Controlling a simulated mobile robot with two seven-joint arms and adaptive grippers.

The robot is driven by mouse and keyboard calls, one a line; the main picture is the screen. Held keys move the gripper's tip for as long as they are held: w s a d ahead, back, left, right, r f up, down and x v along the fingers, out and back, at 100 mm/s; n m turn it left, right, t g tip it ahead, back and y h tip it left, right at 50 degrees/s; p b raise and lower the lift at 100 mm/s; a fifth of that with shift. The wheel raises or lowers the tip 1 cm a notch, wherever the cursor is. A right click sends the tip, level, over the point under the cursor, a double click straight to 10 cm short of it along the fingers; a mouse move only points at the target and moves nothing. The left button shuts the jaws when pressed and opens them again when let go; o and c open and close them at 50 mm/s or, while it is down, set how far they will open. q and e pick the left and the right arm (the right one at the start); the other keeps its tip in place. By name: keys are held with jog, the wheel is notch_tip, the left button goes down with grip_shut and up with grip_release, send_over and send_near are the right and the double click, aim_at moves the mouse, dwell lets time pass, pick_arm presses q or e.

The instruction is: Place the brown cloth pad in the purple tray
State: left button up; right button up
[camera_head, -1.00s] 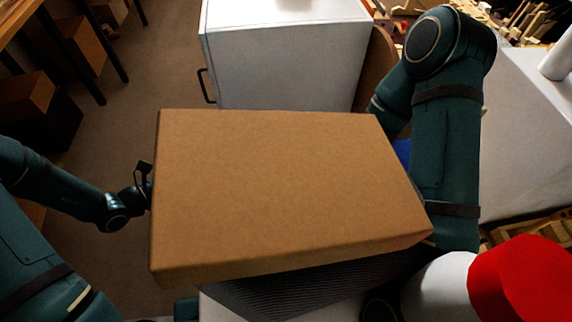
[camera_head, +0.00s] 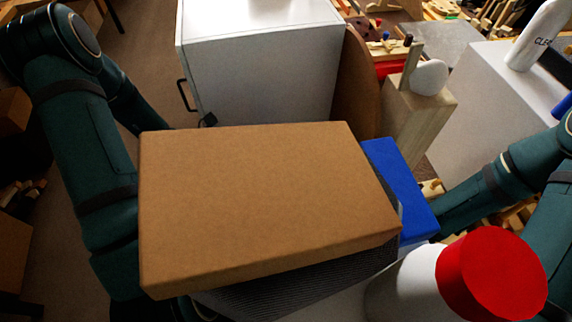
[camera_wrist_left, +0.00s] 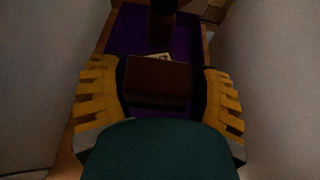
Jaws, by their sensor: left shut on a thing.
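In the left wrist view, my left gripper (camera_wrist_left: 159,82) has its yellow fingers on both sides of the brown cloth pad (camera_wrist_left: 157,76) and is shut on it. The purple tray (camera_wrist_left: 127,36) lies beyond and below the pad, with its purple floor showing around it. I cannot tell whether the pad touches the tray. In the head view, my left arm comes in from the left and goes behind the cardboard box, so the gripper, pad and tray are hidden there. My right gripper is not in view.
A large cardboard box (camera_head: 262,205) fills the head view's middle. Behind it stand a white cabinet (camera_head: 262,65) and a wooden block (camera_head: 415,115). A blue object (camera_head: 398,185) and a red-topped white thing (camera_head: 490,273) are at the right. Pale walls flank the tray closely.

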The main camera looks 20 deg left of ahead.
pick_arm(q)
jog(key=shift+s+a+f, duration=0.1)
jog(key=shift+a+f, duration=0.05)
jog(key=shift+a, duration=0.15)
jog(key=b, duration=0.1)
send_over(247, 174)
notch_tip(247, 174, down, 5)
jog(key=shift+d+f, duration=0.1)
jog(key=shift+f, duration=0.1)
jog(key=shift+f+b, duration=0.55)
jog(key=shift+f, duration=1.45)
jog(key=shift+f, duration=0.1)
jog(key=o, duration=1.1)
jog(key=shift+r, duration=0.2)
jog(key=p+v, duration=0.1)
jog(key=v, duration=1.1)
